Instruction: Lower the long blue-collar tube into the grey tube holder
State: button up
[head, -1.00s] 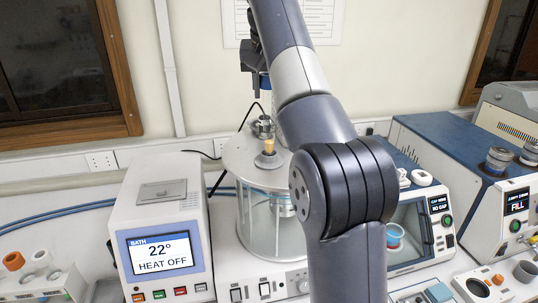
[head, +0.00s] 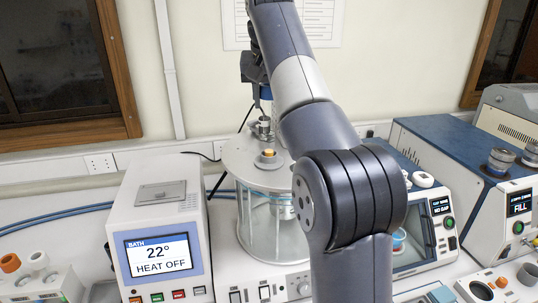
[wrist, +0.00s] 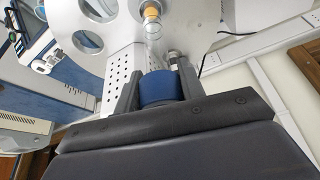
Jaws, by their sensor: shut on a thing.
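My gripper (head: 257,91) is above the back of the round glass bath in the head view. In the wrist view its two fingers (wrist: 158,78) are shut on the blue collar of the long tube (wrist: 158,88), one finger on each side. The collar also shows as a small blue patch in the head view (head: 266,92). The rest of the tube's length is hard to make out. A grey metal fitting (head: 263,127) stands on the bath lid just below my gripper. I cannot tell whether it is the grey tube holder or whether the tube touches it.
The bath lid (head: 238,158) carries an amber-topped piece (head: 268,153) close in front of the fitting. A bath controller (head: 157,215) stands left and a blue-topped instrument (head: 440,140) right. My arm hides part of the bench.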

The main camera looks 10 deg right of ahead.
aim_at(269, 148)
jog(key=shift+f+b, duration=0.95)
jog(key=shift+f, duration=0.85)
jog(key=shift+f+b, duration=1.25)
jog(key=shift+f, duration=0.65)
jog(key=shift+f+b, duration=1.2)
jog(key=shift+f, duration=0.85)
jog(key=shift+f+b, duration=0.3)
jog(key=shift+f, duration=0.35)
jog(key=shift+p, duration=0.95)
